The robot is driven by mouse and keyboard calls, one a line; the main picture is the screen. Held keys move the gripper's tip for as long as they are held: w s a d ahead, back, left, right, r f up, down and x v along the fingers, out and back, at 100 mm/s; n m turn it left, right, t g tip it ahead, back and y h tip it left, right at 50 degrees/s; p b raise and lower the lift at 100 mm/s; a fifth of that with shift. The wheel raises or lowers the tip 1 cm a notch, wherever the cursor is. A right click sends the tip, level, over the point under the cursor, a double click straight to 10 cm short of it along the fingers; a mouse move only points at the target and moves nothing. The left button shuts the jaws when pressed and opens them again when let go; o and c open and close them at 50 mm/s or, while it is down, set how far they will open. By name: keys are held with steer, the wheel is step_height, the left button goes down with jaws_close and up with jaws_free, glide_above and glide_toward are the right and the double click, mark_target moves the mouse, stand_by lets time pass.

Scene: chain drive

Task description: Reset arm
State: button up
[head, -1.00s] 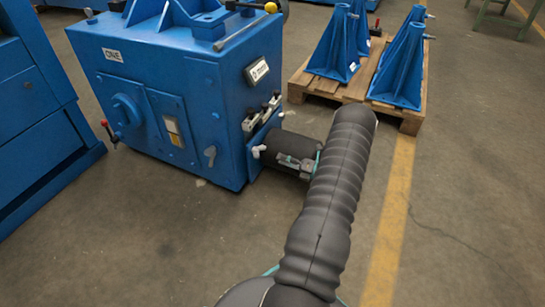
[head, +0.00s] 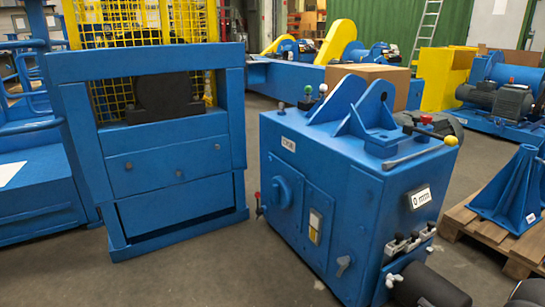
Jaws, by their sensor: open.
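My gripper is not in view. A dark rounded piece of my arm (head: 527,292) shows at the bottom right edge, and the rest of the arm is cut off below the picture. I cannot see what the gripper is near or touching.
A blue machine (head: 330,200) with levers and a side label stands close by at centre right, a dark cylinder (head: 435,287) at its lower right. A blue press-like frame (head: 150,62) stands to the left. A wooden pallet (head: 485,235) with a blue bracket (head: 508,188) is at right. Grey floor (head: 200,285) is clear in front.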

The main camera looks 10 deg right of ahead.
steer(key=s+a+f+n+g+y, duration=0.2)
steer(key=s+a+f+n+g, duration=0.25)
steer(key=a+n, duration=0.25)
steer(key=s+a+r+n+g+y, duration=0.2)
steer(key=s+a+r+n+g, duration=0.1)
steer(key=a+r+n+g, duration=0.4)
steer(key=s+a+r+n+h+p, duration=0.3)
steer(key=a+r+n, duration=0.6)
steer(key=r, duration=0.5)
steer(key=s+a+r+n+h+p, duration=0.3)
steer(key=a+r+n, duration=0.7)
steer(key=r, duration=0.4)
steer(key=s+a+r+n+h+p, duration=0.3)
steer(key=a+r+n, duration=0.6)
steer(key=r, duration=0.6)
steer(key=shift+s+a+n+h, duration=0.15)
steer(key=shift+s+n+h, duration=0.75)
steer(key=shift+s, duration=0.3)
steer(key=shift+t, duration=0.25)
